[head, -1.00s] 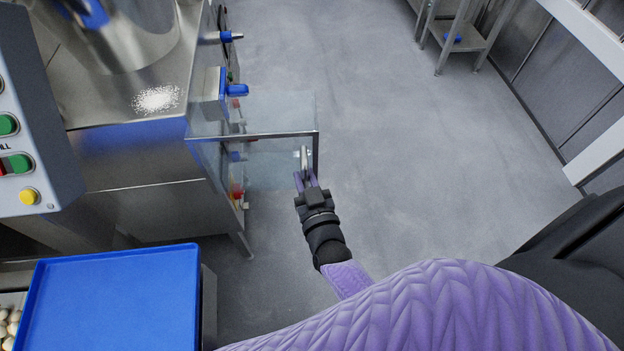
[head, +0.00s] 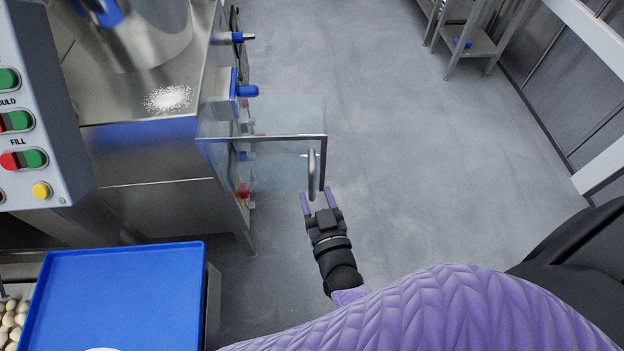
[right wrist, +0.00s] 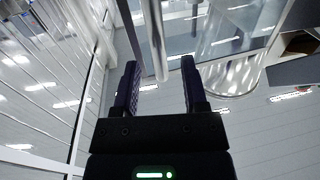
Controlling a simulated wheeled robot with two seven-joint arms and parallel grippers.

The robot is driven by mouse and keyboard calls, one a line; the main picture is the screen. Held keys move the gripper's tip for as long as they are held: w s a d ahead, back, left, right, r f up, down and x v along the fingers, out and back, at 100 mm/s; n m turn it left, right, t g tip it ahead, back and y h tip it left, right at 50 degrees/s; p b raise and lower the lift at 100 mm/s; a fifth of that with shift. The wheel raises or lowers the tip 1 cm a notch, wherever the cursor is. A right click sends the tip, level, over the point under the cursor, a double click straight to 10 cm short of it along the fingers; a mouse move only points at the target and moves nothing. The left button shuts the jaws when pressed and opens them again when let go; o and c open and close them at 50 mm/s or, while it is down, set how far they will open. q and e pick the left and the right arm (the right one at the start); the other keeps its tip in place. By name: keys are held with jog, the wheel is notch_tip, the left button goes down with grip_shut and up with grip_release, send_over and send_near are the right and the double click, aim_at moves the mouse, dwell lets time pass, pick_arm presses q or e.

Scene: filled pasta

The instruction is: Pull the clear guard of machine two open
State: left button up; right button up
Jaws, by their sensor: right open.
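The clear guard (head: 275,165) of the machine (head: 150,150) stands out from the machine's right side, swung away from its face. A metal bar handle (head: 312,172) sits at the guard's outer right edge. My right gripper (head: 319,197) is just below the handle in the head view, its two purple fingers apart and empty. In the right wrist view the open fingers (right wrist: 158,88) point toward the bar handle (right wrist: 156,45), whose end shows near the gap between the fingertips. My left gripper is not in view.
A control panel (head: 40,140) with coloured buttons is at the left. A blue tray (head: 115,300) lies at the lower left. A metal rack (head: 470,40) stands at the top right. The grey floor (head: 430,150) right of the guard is clear.

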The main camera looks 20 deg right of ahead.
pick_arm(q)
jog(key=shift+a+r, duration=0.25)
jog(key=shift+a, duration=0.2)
pick_arm(e)
jog(key=s, duration=0.3)
jog(key=s+a, duration=0.1)
jog(key=s, duration=0.1)
jog(key=shift+s, duration=0.35)
